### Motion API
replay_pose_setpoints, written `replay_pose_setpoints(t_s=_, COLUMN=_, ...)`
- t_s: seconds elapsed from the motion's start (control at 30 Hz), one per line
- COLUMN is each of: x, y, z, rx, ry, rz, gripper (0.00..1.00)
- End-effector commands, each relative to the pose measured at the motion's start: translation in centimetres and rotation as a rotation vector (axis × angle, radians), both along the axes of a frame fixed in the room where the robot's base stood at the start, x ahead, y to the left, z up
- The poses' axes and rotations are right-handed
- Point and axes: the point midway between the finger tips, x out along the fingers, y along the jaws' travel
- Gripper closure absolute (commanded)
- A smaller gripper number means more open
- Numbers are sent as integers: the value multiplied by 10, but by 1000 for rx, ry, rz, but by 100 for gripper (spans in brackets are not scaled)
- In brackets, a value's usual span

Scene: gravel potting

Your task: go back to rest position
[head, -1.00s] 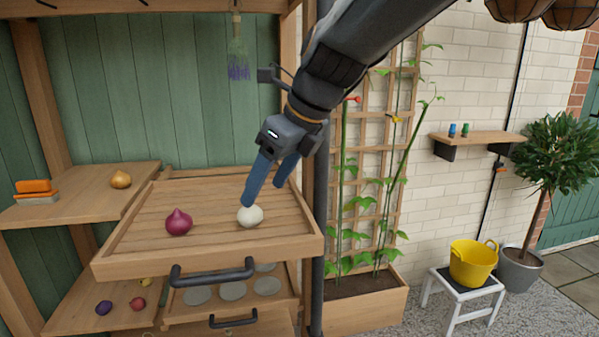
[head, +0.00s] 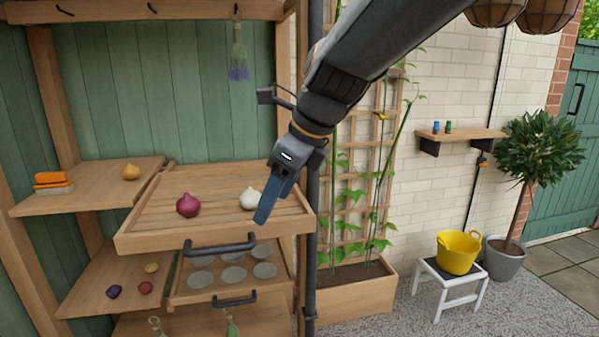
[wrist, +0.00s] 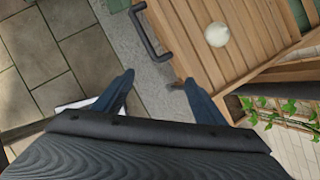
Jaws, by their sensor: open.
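My gripper (head: 272,203) hangs in front of the right end of the pulled-out upper wooden tray (head: 150,241) in the head view. In the wrist view my gripper (wrist: 158,85) has its two blue fingers spread wide with nothing between them. A white onion (head: 250,198) lies on the tray's slats just left of the fingers, partly behind them. The onion also shows in the wrist view (wrist: 217,34), apart from the fingers. A red onion (head: 188,205) lies further left on the same tray.
A lower drawer (head: 285,291) with round discs is also pulled out. A yellow onion (head: 131,172) sits on the left shelf. A dark pole (head: 311,250), a trellis planter (head: 350,296) and a yellow bucket (head: 459,253) on a white stool (head: 440,290) stand to the right.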

Motion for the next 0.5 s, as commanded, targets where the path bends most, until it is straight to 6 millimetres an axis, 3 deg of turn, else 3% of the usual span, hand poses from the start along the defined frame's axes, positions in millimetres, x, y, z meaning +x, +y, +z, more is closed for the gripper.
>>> replay_pose_setpoints(t_s=0.33, x=-5, y=-52, z=-49, rx=-174, ry=-89, rz=283, gripper=35)
replay_pose_setpoints(t_s=0.5, x=-17, y=-96, z=-90, rx=-313, ry=-139, rz=560, gripper=35)
